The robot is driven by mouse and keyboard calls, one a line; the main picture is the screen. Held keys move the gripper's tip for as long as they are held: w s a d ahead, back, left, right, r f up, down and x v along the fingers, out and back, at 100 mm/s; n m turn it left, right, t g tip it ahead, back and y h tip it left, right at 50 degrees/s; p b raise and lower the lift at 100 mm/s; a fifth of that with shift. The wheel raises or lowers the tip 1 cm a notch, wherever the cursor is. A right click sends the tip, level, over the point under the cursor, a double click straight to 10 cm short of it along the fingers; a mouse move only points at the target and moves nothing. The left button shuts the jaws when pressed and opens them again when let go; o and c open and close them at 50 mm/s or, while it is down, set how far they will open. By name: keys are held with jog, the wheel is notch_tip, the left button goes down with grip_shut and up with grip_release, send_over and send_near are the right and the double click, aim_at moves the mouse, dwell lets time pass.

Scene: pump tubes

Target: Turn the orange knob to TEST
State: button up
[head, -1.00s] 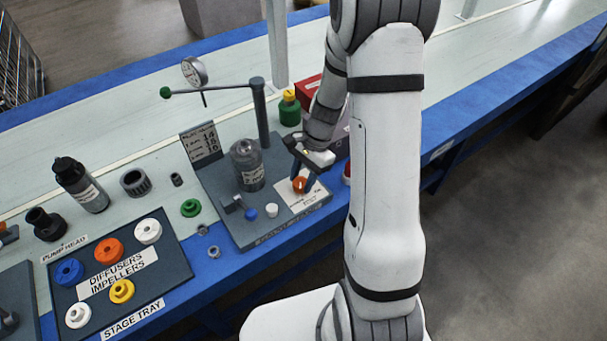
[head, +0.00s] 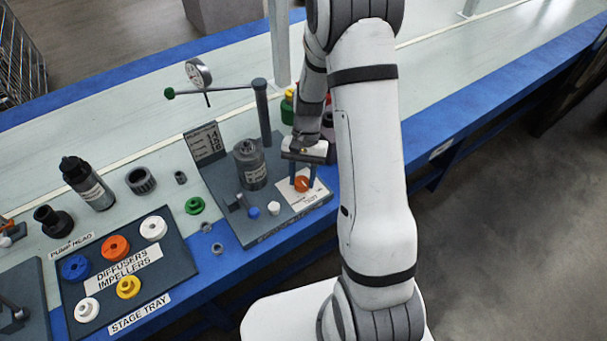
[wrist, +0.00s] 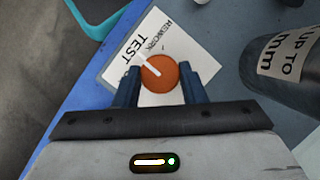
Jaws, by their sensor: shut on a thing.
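The orange knob (head: 302,184) sits on a white label plate (head: 312,197) at the right front of a grey test board. In the wrist view the knob (wrist: 160,73) is a round disc with a white pointer line. The line points up and left, toward the word TEST on the label (wrist: 118,62); REWORK is printed further up. My gripper (wrist: 162,82) has its two blue fingers on opposite sides of the knob, shut on it. In the head view my gripper (head: 302,178) comes down over the knob from above.
A grey cylinder (head: 250,165) stands on the board left of the knob, close to my gripper in the wrist view (wrist: 285,60). A post with a gauge arm (head: 262,110) rises behind it. Small blue and white buttons (head: 274,208) are at the front. The stage tray (head: 185,262) lies left.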

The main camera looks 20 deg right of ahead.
jog(key=shift+w, duration=0.1)
dwell(0.3)
jog(key=o, duration=1)
jog(key=p+v, duration=0.1)
jog(key=v, duration=0.6)
jog(key=shift+r, duration=0.35)
jog(key=s+r+n+t+p, duration=0.2)
jog(key=s+r, duration=0.3)
jog(key=r, duration=0.3)
jog(key=s+r+n+t+h+p, duration=0.1)
jog(key=s+r+p, duration=0.3)
jog(key=r, duration=0.5)
jog(key=s+a+r+n+t+h+p, duration=0.1)
jog(key=s+r+n+t+p, duration=0.1)
jog(key=s+r, duration=0.6)
jog(key=shift+s+a+r+n+t+p, duration=0.1)
jog(key=shift+s+r+n+t+p, duration=0.15)
jog(key=shift+t+p, duration=0.45)
